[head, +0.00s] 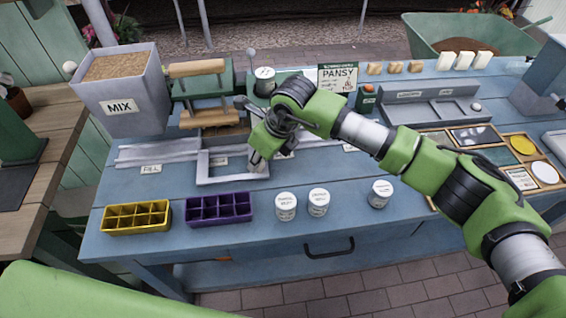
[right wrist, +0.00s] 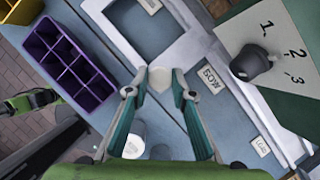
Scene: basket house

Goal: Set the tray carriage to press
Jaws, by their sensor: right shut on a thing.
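The tray carriage (head: 232,181) is a pale open frame on the rail across the blue bench, between the FILL label (head: 150,170) and the SOW label (right wrist: 210,78). A small label (head: 218,161), too small to read, shows inside its opening. The carriage (right wrist: 188,48) also shows in the right wrist view, with a pale round knob (right wrist: 158,78) at its edge. My right gripper (head: 256,165) is at the carriage's right front corner; its fingers (right wrist: 158,92) are shut on the knob. The press (head: 203,93), with wooden bars, stands behind the carriage.
The MIX hopper (head: 120,90) stands left of the press. A yellow cell tray (head: 137,217), a purple cell tray (head: 219,208) and white pots (head: 286,206) line the bench front. A dark knob (right wrist: 255,62) sits beside a numbered plate. Rail (head: 160,151) is bare left of the carriage.

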